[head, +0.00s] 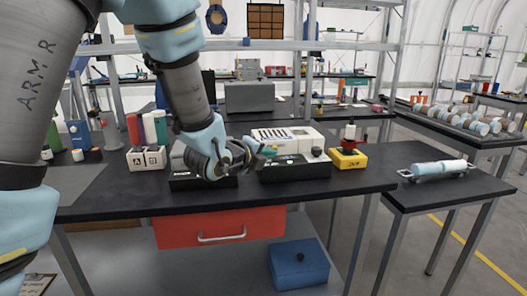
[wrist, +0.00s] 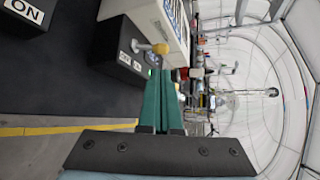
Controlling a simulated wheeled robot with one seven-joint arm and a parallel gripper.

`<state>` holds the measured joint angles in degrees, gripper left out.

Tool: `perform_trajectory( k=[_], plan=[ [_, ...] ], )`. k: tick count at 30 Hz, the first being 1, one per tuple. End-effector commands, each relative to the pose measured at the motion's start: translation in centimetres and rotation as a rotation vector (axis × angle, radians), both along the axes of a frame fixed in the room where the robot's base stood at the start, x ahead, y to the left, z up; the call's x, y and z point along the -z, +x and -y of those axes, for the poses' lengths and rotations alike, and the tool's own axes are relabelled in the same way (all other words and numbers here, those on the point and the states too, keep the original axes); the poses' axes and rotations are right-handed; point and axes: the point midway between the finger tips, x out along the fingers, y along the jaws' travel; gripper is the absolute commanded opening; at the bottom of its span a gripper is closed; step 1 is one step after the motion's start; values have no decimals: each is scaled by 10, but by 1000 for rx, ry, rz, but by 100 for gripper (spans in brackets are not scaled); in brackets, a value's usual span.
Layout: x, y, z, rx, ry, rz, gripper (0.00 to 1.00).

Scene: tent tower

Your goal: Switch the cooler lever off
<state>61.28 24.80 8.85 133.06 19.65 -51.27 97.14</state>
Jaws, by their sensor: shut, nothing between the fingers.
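A lever with a yellow-tan ball knob (wrist: 160,48) sticks out from a black switch box (wrist: 118,85) in the wrist view. Two small white labels sit beside its stem, too small to read surely, and a green light glows near them. In the head view this black box (head: 297,172) stands at the bench's front, before a white machine. My gripper (wrist: 166,74) has its green fingers pressed together, empty, with the tips close to the knob; I cannot tell whether they touch it. In the head view my gripper (head: 268,152) is just left of and above the box.
A second black box with an ON label (wrist: 22,10) is at the wrist view's upper left. The white machine (head: 288,140) stands close behind the lever. The bench's front right is clear.

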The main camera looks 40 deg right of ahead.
Motion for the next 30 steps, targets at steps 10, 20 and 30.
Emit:
perform_trajectory(
  k=[10, 20, 30],
  plan=[
    [13, 15, 39, 1, -1, 0, 0],
    [15, 17, 43, 0, 0, -1, 0],
    [18, 18, 50, 0, -26, -11, 0]
  ],
)
